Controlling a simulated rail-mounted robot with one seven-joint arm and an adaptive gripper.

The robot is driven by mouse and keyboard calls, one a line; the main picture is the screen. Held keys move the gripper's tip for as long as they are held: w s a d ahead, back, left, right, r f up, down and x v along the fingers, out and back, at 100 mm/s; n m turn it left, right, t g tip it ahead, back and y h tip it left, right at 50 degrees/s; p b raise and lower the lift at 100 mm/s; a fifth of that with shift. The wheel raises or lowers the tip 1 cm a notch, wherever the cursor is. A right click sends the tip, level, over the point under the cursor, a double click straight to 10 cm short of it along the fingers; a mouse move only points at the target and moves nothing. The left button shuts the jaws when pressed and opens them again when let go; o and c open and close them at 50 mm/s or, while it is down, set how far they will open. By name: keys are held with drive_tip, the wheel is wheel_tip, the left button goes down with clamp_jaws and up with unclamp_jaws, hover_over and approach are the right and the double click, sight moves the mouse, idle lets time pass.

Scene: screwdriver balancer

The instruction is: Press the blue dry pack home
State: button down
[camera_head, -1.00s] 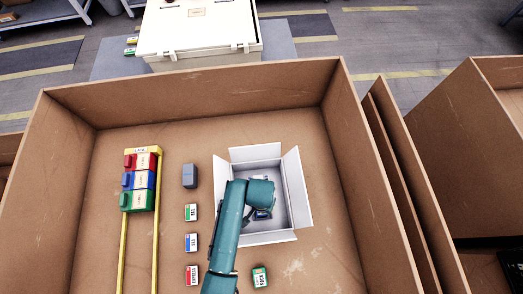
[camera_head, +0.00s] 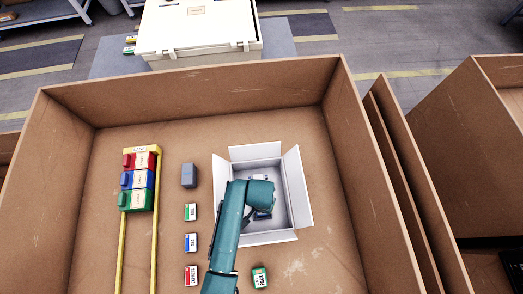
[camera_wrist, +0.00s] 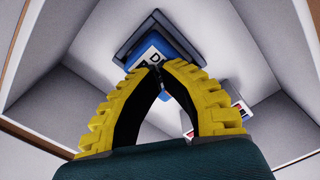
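The blue dry pack (camera_wrist: 155,52), with a white label starting with "D", sits in a dark grey holder (camera_wrist: 127,25) inside the white open box (camera_head: 297,185). My gripper (camera_wrist: 158,69) has yellow ribbed fingers whose tips meet, with nothing visible gripped between them. The tips are at the near edge of the blue pack in the wrist view and hide part of it. I cannot tell whether they touch it or how deep it sits. In the head view my arm covers much of the box's inside.
A red-and-white pack (camera_wrist: 233,115) lies inside the box. Left of the box are a grey block (camera_head: 189,175) and several small packs (camera_head: 191,243). A yellow rack (camera_head: 156,235) holds red, blue and green blocks. Tall cardboard walls (camera_head: 200,90) surround everything.

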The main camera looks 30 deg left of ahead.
idle(0.4)
wheel_tip(320, 180, up, 5)
drive_tip(key=p, duration=0.5)
drive_tip(key=shift+p, duration=0.35)
wheel_tip(320, 180, up, 5)
drive_tip(key=p, duration=0.5)
drive_tip(key=shift+f, duration=0.1)
